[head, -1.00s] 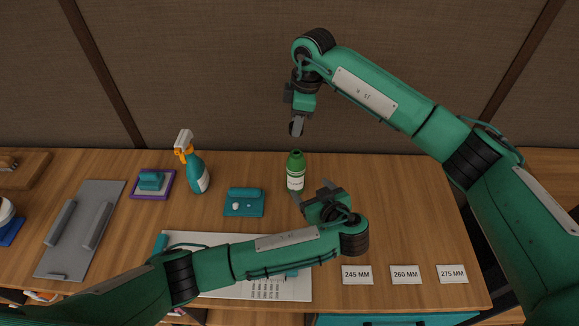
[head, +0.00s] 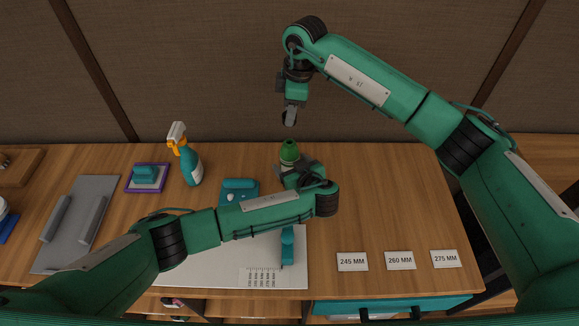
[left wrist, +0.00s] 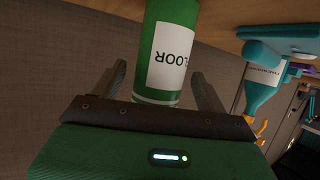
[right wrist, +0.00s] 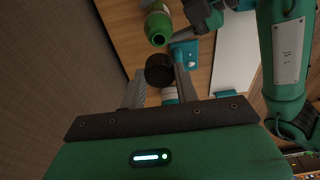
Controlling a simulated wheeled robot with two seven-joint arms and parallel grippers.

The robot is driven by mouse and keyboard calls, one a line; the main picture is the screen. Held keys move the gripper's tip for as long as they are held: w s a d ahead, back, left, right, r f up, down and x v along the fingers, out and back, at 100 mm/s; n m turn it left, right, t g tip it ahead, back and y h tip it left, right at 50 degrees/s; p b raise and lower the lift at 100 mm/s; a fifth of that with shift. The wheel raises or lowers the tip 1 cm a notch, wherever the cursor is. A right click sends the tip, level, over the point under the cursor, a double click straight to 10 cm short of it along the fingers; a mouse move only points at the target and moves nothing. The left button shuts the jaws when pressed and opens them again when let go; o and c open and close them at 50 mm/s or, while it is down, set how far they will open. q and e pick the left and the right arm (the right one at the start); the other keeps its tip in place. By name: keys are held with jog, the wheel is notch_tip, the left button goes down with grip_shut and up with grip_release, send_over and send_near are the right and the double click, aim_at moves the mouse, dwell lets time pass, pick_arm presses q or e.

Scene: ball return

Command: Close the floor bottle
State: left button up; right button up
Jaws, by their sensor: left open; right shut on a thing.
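The green floor bottle (head: 289,152) stands upright on the table, its lower part hidden behind my left gripper (head: 289,172) in the head view. In the left wrist view the bottle (left wrist: 165,45), with a white label reading "LOOR", lies between the two spread fingers (left wrist: 162,88); contact is not clear. In the right wrist view its open neck (right wrist: 158,39) shows no cap. My right gripper (head: 290,116) is above the bottle, pointing down. It is shut on a dark round cap (right wrist: 159,70), held apart from the bottle.
A spray bottle (head: 190,165), a purple-edged tray (head: 131,187) and a teal box (head: 238,187) stand to the left. A grey board (head: 75,235) lies further left. A white sheet (head: 225,265) and several size cards (head: 400,261) lie in front. The table right of the bottle is clear.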

pick_arm(q)
jog(key=shift+x, duration=1)
jog(key=c, duration=1.5)
jog(key=shift+o, duration=0.2)
pick_arm(e)
send_over(288, 144)
jog(key=shift+d+f, duration=0.2)
jog(key=shift+f, duration=1.05)
jog(key=shift+d+f, duration=0.15)
jog(key=shift+f, duration=1.05)
jog(key=shift+f, duration=0.85)
jog(key=shift+f, duration=0.6)
